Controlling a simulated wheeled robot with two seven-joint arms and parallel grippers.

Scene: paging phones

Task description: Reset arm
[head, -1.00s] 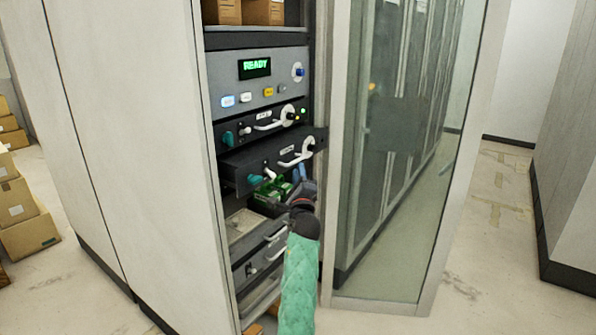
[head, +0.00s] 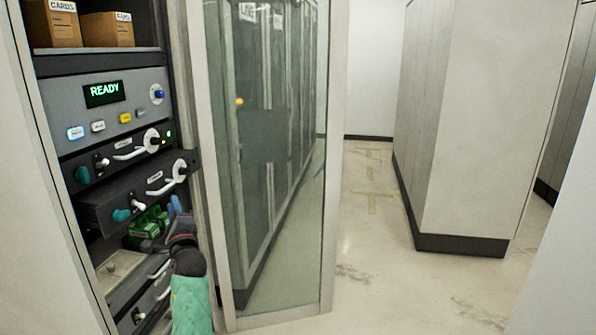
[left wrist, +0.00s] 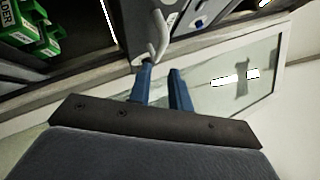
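My left arm in its green sleeve (head: 191,302) comes up from the bottom left in the head view, in front of the rack. My left gripper (head: 175,204) has blue fingers close to the open drawer's right side. In the left wrist view the two blue fingers of the left gripper (left wrist: 162,80) stand apart with nothing seen between them. A white curved handle (left wrist: 163,38) lies just beyond the fingertips; I cannot tell whether they touch. My right gripper is not in view.
The rack has a panel with a lit READY display (head: 104,93) and a pulled-out dark drawer (head: 130,193). Green boxes (head: 146,224) sit below it. A glass door (head: 270,130) stands open right of the arm. The floor (head: 390,270) beyond is clear, up to grey cabinets (head: 465,130).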

